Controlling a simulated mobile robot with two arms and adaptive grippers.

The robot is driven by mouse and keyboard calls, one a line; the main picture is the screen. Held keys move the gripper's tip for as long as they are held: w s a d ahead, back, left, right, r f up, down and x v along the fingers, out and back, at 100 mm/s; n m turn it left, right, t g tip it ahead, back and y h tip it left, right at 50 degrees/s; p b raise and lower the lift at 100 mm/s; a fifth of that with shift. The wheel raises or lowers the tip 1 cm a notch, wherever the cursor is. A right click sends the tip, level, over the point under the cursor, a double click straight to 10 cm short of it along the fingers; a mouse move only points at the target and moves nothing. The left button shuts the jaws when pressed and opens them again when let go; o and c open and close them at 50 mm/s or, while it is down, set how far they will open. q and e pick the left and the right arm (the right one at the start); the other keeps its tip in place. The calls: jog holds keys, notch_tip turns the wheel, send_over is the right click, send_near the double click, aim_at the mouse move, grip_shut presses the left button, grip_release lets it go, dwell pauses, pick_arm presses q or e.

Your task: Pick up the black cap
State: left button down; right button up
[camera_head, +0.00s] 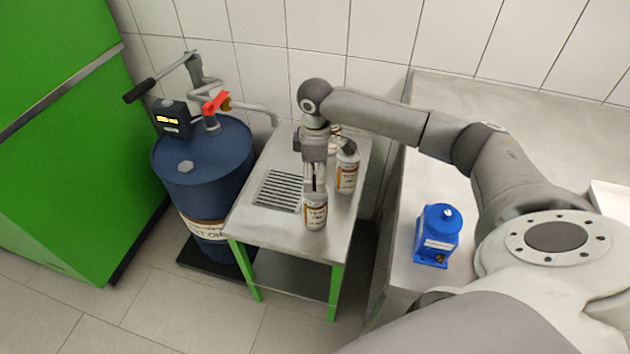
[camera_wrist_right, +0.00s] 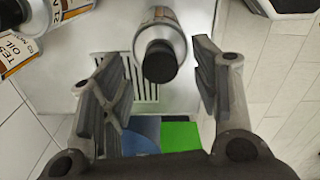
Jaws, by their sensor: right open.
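The black cap (camera_wrist_right: 160,62) sits on top of a white and grey bottle (camera_wrist_right: 162,22). In the head view this bottle (camera_head: 316,213) stands on the small metal table near its front edge, and my gripper mostly hides its cap. My right gripper (camera_head: 315,184) is above this bottle, pointing down. In the right wrist view my right gripper (camera_wrist_right: 155,65) is open, with one finger on each side of the cap and a visible gap on both sides. My left gripper is not in view.
More labelled bottles (camera_head: 347,174) stand behind on the metal table (camera_head: 262,226), which has a drain grate (camera_head: 279,190). A blue drum (camera_head: 200,172) with a hand pump is at the left. A blue container (camera_head: 437,236) stands on the right counter (camera_head: 403,228).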

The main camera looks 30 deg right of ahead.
jog(key=shift+f, duration=0.9)
jog(key=c, duration=0.7)
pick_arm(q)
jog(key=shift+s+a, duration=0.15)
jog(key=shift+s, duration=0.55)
pick_arm(e)
jog(key=shift+c, duration=0.4)
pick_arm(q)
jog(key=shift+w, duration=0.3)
pick_arm(e)
jog(key=shift+c, duration=0.4)
